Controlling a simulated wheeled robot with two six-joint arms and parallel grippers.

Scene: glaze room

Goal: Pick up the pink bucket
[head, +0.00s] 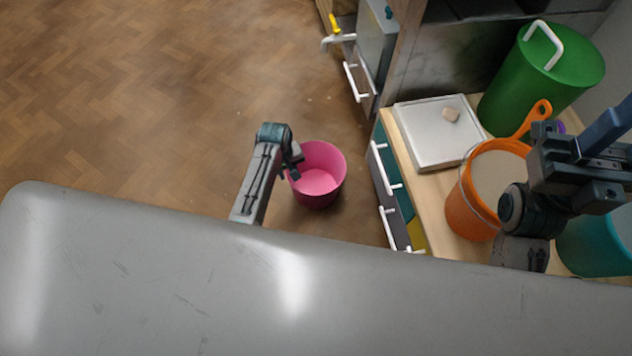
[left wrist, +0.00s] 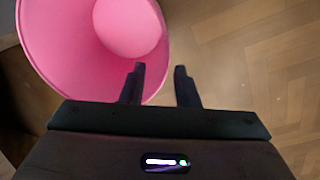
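The pink bucket (head: 318,188) stands upright on the wooden floor in the head view and looks empty. In the left wrist view the bucket (left wrist: 75,45) fills the upper left. My left gripper (head: 292,172) is at the bucket's left rim. In the left wrist view its two fingers (left wrist: 160,82) are apart, one over the bucket's inside and one over the floor outside, with the rim showing between them. Contact with the wall cannot be told. My right gripper (head: 590,165) is over the counter; its fingers are not clear.
The counter (head: 425,185) on the right has drawers with white handles facing the bucket. The floor left of the bucket is clear.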

